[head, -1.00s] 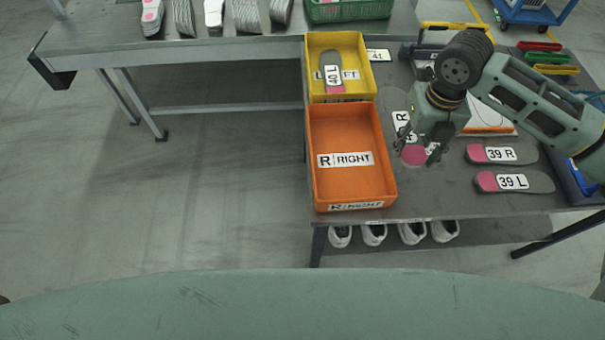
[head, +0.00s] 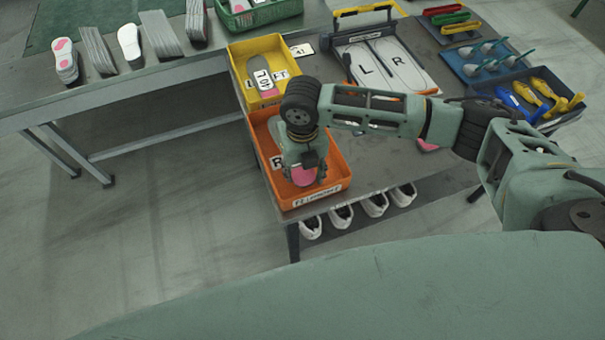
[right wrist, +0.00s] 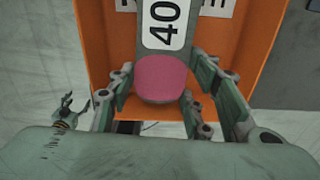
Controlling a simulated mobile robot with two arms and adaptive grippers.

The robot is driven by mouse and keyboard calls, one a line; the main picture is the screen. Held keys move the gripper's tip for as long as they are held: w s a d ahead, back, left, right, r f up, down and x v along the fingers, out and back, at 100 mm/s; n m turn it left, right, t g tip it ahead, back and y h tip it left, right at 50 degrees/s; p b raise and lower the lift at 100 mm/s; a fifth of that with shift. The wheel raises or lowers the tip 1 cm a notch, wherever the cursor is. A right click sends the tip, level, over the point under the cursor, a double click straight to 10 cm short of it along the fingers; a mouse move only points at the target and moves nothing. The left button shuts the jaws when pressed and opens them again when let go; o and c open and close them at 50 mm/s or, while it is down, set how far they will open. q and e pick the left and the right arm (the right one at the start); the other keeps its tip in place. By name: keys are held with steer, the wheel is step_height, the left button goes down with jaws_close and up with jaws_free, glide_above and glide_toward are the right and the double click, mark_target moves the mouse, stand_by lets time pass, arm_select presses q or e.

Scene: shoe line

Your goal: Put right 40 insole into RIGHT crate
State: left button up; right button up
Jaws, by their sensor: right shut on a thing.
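The orange RIGHT crate (head: 345,163) stands at the left end of the dark table, and its wall shows in the right wrist view (right wrist: 97,55). My right gripper (head: 305,170) is over this crate. In the right wrist view my right gripper (right wrist: 162,85) is shut on the insole (right wrist: 163,78), its fingers at both sides of the pink heel. The label reads 40; its letter is out of the picture. The pink end also shows in the head view (head: 304,176). Whether the insole touches the crate floor I cannot tell. My left gripper (right wrist: 72,108) shows small, fingers spread, outside the crate.
A yellow LEFT crate (head: 236,63) holding a 40 L insole (head: 264,82) adjoins behind. A board marked L and R (head: 380,65) and a tool tray (head: 540,95) lie right. White shoes (head: 342,215) stand below. Insole stacks (head: 64,60) line the left table.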

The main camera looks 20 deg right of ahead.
steer(key=shift+f, duration=1.8)
steer(key=shift+f, duration=0.15)
steer(key=o, duration=1)
steer(key=shift+o, duration=0.2)
step_height(320, 180, up, 12)
steer(key=shift+r+b, duration=0.2)
steer(key=shift+b, duration=0.25)
